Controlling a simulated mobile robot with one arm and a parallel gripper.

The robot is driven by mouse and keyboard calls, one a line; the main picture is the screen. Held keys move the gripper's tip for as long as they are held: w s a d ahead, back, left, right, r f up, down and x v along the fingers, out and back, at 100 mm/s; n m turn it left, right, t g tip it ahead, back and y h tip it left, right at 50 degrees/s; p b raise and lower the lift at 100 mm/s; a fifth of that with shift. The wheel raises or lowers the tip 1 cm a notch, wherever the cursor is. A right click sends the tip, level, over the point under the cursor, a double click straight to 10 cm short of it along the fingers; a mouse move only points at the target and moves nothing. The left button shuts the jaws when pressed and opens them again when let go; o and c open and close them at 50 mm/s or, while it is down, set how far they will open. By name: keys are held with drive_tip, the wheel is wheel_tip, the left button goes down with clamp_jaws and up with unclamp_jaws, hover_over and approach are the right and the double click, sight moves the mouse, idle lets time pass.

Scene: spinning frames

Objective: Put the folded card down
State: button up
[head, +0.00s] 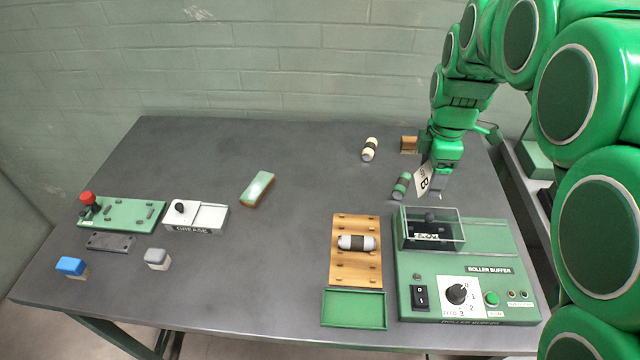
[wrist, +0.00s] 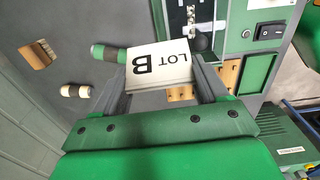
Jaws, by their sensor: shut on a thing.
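The folded card (head: 423,181) is white with black lettering. In the wrist view the card (wrist: 158,64) reads "LOT B" and sits between the two fingers. My gripper (head: 435,182) is shut on it, at the back right of the table, just behind the roller buffer machine. The card is tilted in the head view. I cannot tell whether its lower edge touches the table. A green roller with a dark band (head: 401,186) lies just left of the card; it also shows in the wrist view (wrist: 108,53).
A cream roller (head: 369,149) and a brown block (head: 409,144) lie behind. The roller buffer (head: 470,262) with its clear cover stands in front, beside a wooden rack (head: 343,270) holding a grey-white roller. The table's middle is mostly clear, with a green-topped block (head: 257,188) at left.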

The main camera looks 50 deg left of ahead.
drive_tip(key=s+a, duration=1.3)
drive_tip(key=s, duration=0.3)
drive_tip(key=w+a+f, duration=0.2)
drive_tip(key=a, duration=0.1)
drive_tip(key=w+a+f, duration=0.1)
drive_tip(key=a+f, duration=0.2)
drive_tip(key=a, duration=0.1)
drive_tip(key=w+a+f, duration=0.2)
drive_tip(key=a+f, duration=0.1)
drive_tip(key=a, duration=0.1)
drive_tip(key=shift+w+f, duration=0.25)
drive_tip(key=shift+w, duration=0.1)
drive_tip(key=shift+w+a+f, duration=0.25)
drive_tip(key=shift+a+f, duration=0.2)
drive_tip(key=shift+a, duration=0.05)
drive_tip(key=shift+a+f, duration=0.15)
drive_tip(key=shift+f, duration=0.05)
wheel_tip(320, 180, down, 3)
drive_tip(key=shift+w+f, duration=0.1)
drive_tip(key=shift+f, duration=0.05)
drive_tip(key=o, duration=1)
